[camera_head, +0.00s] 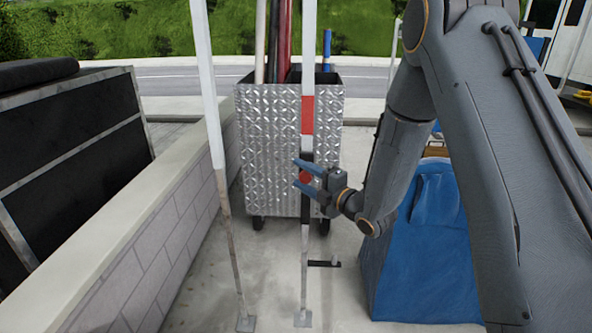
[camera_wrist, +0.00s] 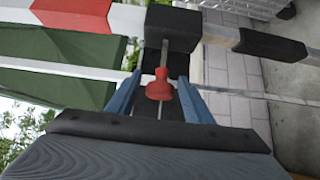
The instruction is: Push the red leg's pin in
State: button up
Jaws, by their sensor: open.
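The red leg is an upright pole with a red band (camera_head: 307,115) and a black collar, in front of the metal cart in the head view. In the wrist view the black collar (camera_wrist: 172,27) sits across the top, with red and white pole on its left. The pin has a red knob (camera_wrist: 160,88), which also shows in the head view (camera_head: 306,177). A thin metal shaft shows between knob and collar. My gripper (camera_head: 297,174) has blue fingers, open, at the collar's height. In the wrist view its fingers stand either side of the knob, with gaps visible.
Another white leg (camera_head: 207,80) stands to the left. A diamond-plate cart (camera_head: 270,150) holding poles is behind. A low block wall (camera_head: 150,235) runs along the left, and a blue cloth-like cover (camera_head: 425,260) is at the right. Pavement lies between.

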jog(key=shift+x, duration=1.3)
